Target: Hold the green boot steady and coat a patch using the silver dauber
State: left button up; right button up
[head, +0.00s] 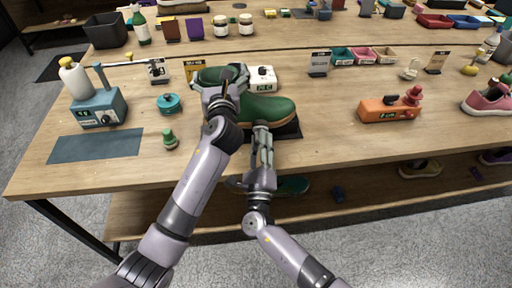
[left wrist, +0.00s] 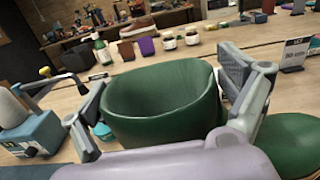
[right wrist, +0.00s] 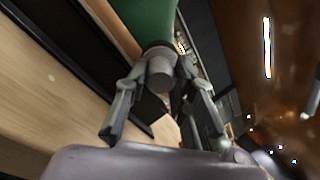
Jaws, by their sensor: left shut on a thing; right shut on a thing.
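The green boot (head: 268,108) stands on a dark mat (head: 290,133) near the table's front edge, toe to the right. My left gripper (head: 222,78) is shut on the boot's shaft, with one finger on each side of its open top; the shaft fills the left wrist view (left wrist: 165,105). My right gripper (head: 262,135) is in front of the boot, shut on the silver dauber (right wrist: 160,72). The dauber's dark-ringed end is at the boot's green side (right wrist: 150,20). I cannot tell whether they touch. In the head view my fingers mostly hide the dauber.
A blue pump device (head: 98,108), teal tin (head: 170,103) and small green bottle (head: 169,139) stand left. A white device (head: 263,78) is behind the boot. An orange device (head: 388,109) and pink sneaker (head: 488,100) are right. Table between boot and orange device is clear.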

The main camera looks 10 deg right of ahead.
jog(key=shift+s+d, duration=0.2)
jog(key=shift+d, duration=1.75)
jog(key=shift+w, duration=0.4)
jog(key=shift+d, duration=1.9)
jog(key=shift+w, duration=0.4)
jog(key=shift+a, duration=0.1)
